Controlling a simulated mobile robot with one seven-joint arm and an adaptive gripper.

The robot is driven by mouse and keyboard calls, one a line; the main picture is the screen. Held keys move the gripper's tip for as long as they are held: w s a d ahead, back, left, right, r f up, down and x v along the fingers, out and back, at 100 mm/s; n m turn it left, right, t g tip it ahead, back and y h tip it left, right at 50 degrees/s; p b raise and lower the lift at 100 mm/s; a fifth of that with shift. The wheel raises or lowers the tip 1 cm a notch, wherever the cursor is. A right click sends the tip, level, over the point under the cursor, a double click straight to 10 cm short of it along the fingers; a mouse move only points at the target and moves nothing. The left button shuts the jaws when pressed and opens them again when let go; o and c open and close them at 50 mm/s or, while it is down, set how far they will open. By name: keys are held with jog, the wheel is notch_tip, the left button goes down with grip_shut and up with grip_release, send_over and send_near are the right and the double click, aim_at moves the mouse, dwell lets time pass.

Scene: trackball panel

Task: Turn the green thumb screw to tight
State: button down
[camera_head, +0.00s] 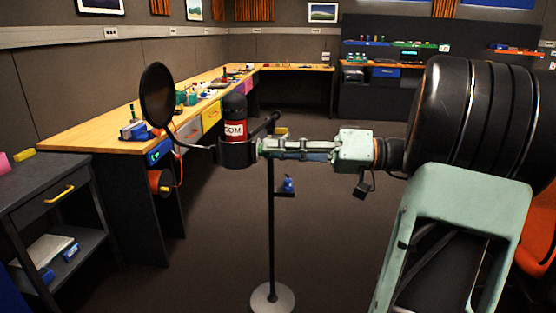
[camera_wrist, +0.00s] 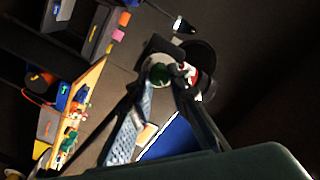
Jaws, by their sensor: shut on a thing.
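The green thumb screw (camera_wrist: 158,73) shows in the wrist view as a round, dark green knob with a pale rim. My gripper (camera_wrist: 163,78) has its two fingertips on either side of it and is shut on it. In the head view my gripper (camera_head: 264,147) reaches in level from the right to the side of a black holder (camera_head: 238,155) on a stand. The fingertips hide the screw there. The holder carries an upright red and black cylinder (camera_head: 236,129) with a white label. I cannot tell how far the screw is turned.
A round black disc (camera_head: 157,95) on a thin curved arm sits left of the holder. The stand's thin pole (camera_head: 271,220) rises from a round base (camera_head: 272,298). A long wooden bench (camera_head: 95,134) with several items runs behind. A dark cart (camera_head: 50,190) stands at left. Floor around the stand is clear.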

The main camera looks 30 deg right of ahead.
dwell(0.4)
jog(key=c, duration=1.8)
grip_release()
jog(key=v, duration=1.2)
